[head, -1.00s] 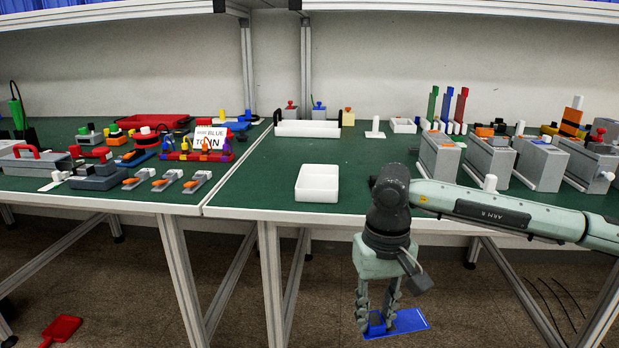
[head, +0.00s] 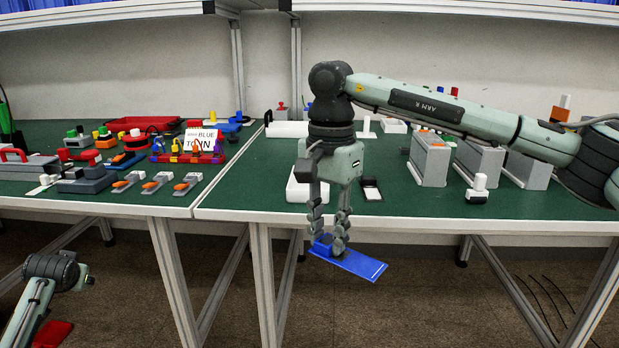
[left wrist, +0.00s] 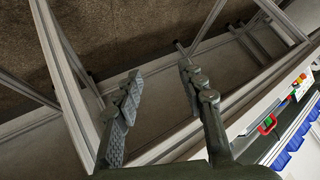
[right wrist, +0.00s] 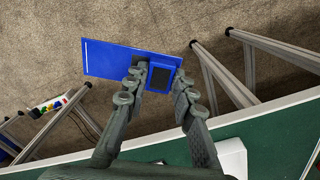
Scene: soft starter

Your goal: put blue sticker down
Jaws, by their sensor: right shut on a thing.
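The blue sticker (head: 358,265) is a flat blue plate with a raised block at one end. My right gripper (head: 328,243) is shut on that block and holds the sticker in front of the table's front edge, over the floor in the picture. In the right wrist view the sticker (right wrist: 112,60) sticks out to the left of the fingertips, with a dark square on its block. My left gripper (left wrist: 158,82) is open and empty in the left wrist view. Part of my left arm shows at the lower left of the head view.
A white tray (head: 296,190) stands on the green table (head: 250,190), partly hidden behind my right gripper. A small black-and-white item (head: 371,188) lies to its right. Grey boxes (head: 430,160) stand at right.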

